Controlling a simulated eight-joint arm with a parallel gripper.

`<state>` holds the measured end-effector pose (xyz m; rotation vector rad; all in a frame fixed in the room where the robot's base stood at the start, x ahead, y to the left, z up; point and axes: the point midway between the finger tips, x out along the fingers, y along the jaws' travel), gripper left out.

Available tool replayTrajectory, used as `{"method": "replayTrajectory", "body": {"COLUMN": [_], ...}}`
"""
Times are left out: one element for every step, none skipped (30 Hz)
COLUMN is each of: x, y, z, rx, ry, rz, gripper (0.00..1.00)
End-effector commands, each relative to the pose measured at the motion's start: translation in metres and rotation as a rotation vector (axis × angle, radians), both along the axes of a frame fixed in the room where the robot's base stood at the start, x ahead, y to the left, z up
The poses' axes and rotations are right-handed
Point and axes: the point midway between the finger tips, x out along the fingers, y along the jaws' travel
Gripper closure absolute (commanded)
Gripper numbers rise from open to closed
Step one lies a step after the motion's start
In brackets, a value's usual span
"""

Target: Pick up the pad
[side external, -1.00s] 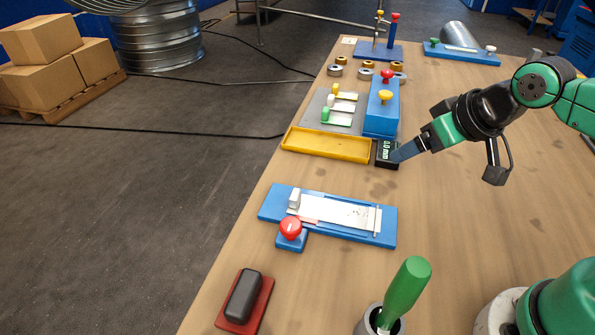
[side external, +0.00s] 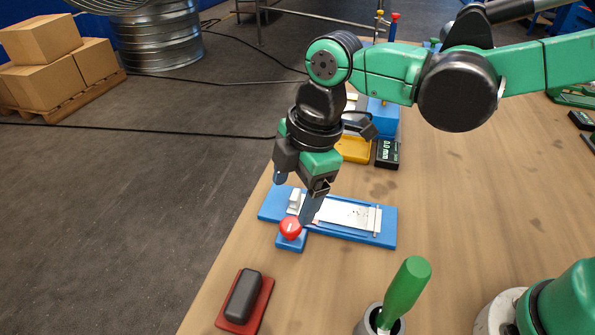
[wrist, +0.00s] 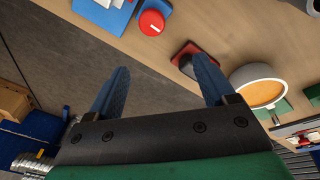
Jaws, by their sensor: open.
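The pad (side external: 243,296) is a dark grey rounded block lying on a red base (side external: 265,300) near the table's front left edge. In the wrist view the pad (wrist: 187,64) shows small, partly hidden behind the right finger. My gripper (side external: 296,194) is open and empty, pointing down above the blue fixture with the red knob, farther back than the pad and apart from it. In the wrist view my gripper (wrist: 161,66) shows its two blue fingers spread wide.
The blue fixture (side external: 385,227) with a white plate and red knob (side external: 290,228) lies under my gripper. A green-handled tool (side external: 404,290) stands in a cup right of the pad. A yellow tray (side external: 353,150) and a gauge (side external: 387,153) lie behind. Table between pad and cup is clear.

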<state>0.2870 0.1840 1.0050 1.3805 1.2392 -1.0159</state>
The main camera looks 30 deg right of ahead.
Motion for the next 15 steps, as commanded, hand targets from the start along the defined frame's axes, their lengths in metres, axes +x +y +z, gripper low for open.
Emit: {"method": "replayTrajectory", "body": {"x": [-0.003,-0.006,-0.011,-0.014,-0.018,-0.022,-0.025,-0.028,-0.031,-0.032,-0.034,-0.035,-0.035,-0.036,-0.036], "y": [0.023,0.034,0.047,0.056,0.064,0.073,0.078,0.083,0.088,0.09,0.093,0.094,0.095,0.096,0.096], "z": [-0.009,-0.014,-0.021,-0.025,-0.03,-0.035,-0.039,-0.042,-0.045,-0.047,-0.049,-0.052,-0.054,-0.057,-0.062], "rx": [-0.024,-0.038,-0.054,-0.062,-0.071,-0.079,-0.084,-0.088,-0.093,-0.096,-0.097,-0.098,-0.098,-0.099,-0.099], "ry": [0.021,0.033,0.047,0.057,0.068,0.079,0.085,0.091,0.097,0.101,0.103,0.106,0.106,0.108,0.107], "rz": [0.154,0.242,0.351,0.424,0.493,0.57,0.621,0.663,0.709,0.735,0.755,0.771,0.779,0.783,0.785], "gripper": [0.24,0.24,0.24,0.24,0.24,0.24,0.24,0.24,0.24,0.24,0.24,0.24,0.24,0.24,0.24]}}
